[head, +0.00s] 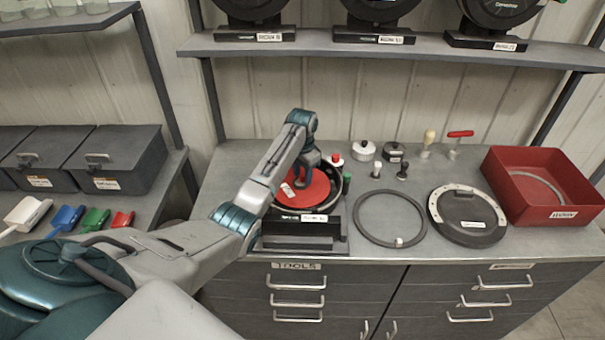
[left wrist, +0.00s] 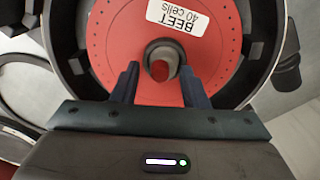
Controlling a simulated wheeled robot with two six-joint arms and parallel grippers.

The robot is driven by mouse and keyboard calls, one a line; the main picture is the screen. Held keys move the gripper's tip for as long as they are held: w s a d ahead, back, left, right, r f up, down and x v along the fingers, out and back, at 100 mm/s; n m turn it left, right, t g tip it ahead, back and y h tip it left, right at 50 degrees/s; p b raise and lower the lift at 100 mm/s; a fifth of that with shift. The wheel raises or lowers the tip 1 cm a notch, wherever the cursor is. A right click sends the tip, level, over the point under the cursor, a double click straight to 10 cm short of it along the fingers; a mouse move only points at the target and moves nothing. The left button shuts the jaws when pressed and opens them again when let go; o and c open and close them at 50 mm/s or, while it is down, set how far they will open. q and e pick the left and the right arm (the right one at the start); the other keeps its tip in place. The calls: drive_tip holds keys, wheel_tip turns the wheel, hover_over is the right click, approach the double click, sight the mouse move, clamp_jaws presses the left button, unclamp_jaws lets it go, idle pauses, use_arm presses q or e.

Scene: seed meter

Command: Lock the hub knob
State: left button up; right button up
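The seed meter's dark round housing (head: 341,196) stands at the front of the bench with a red disc (head: 313,196) in it. In the left wrist view the red disc (left wrist: 112,40) carries a white label reading "BEET 40 cells". The hub knob (left wrist: 160,62), grey with a red end, sits at the disc's middle; in the head view my arm hides it. My left gripper (left wrist: 159,70) is open, with one dark fingertip on each side of the knob's lower part. I cannot tell whether the fingers touch it. My right gripper is not in view.
To the right lie a grey ring (head: 361,226), a black round cover (head: 470,226) and a red bin (head: 568,211). Small jars (head: 363,151) and handled tools (head: 428,143) stand behind. A shelf (head: 390,50) with dark units runs above. Bare bench lies between these things.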

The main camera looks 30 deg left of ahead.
sight(302, 177)
use_arm(q)
drive_tip(key=shift+r+b, duration=0.35)
drive_tip(key=shift+r, duration=0.15)
wheel_tip(302, 177, up, 7)
drive_tip(key=b, duration=0.3)
drive_tip(key=shift+f, duration=0.15)
wheel_tip(302, 177, up, 3)
drive_tip(key=shift+s+r+p, duration=0.1)
drive_tip(key=shift+p, duration=1.05)
